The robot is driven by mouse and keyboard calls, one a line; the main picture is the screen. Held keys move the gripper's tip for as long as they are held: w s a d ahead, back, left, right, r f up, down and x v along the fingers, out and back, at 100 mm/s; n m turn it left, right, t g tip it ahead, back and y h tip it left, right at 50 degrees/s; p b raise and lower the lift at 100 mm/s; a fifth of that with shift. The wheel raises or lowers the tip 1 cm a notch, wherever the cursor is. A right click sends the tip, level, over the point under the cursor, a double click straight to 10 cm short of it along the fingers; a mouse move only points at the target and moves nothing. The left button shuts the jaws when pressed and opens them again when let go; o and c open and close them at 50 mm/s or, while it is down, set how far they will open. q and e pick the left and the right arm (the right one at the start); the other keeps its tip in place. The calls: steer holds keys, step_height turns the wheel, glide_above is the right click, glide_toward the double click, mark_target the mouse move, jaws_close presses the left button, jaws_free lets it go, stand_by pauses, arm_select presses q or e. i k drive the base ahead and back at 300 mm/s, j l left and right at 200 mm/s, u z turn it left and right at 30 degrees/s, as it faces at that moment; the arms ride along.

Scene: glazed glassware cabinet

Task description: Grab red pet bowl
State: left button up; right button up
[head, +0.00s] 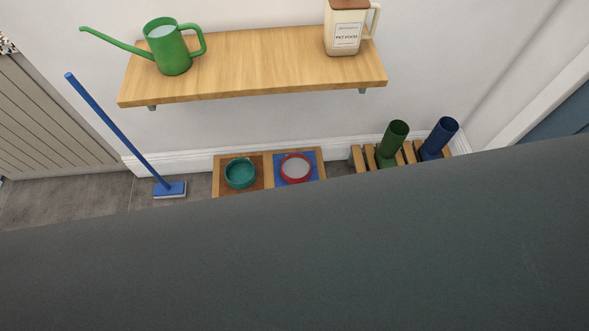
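The red pet bowl (296,168) sits low near the wall, on a blue mat (278,176) in the right part of a wooden feeding tray (268,172). It has a red rim and a pale grey inside. A teal bowl (240,173) sits to its left on a brown mat in the same tray. Neither of my grippers shows in the head view. A large dark grey surface fills the lower part of the view and hides the floor in front of the tray.
A wooden wall shelf (255,68) above the bowls holds a green watering can (173,52) and a pet food container (345,30). A blue-handled brush (120,125) leans at left. Green (392,140) and blue (439,138) boots stand on a slatted rack at right.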

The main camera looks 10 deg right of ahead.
mark_target(296, 168)
steer(key=z, duration=1.55)
steer(key=k+z, duration=0.25)
steer(key=k+j, duration=0.1)
steer(key=k, duration=0.7)
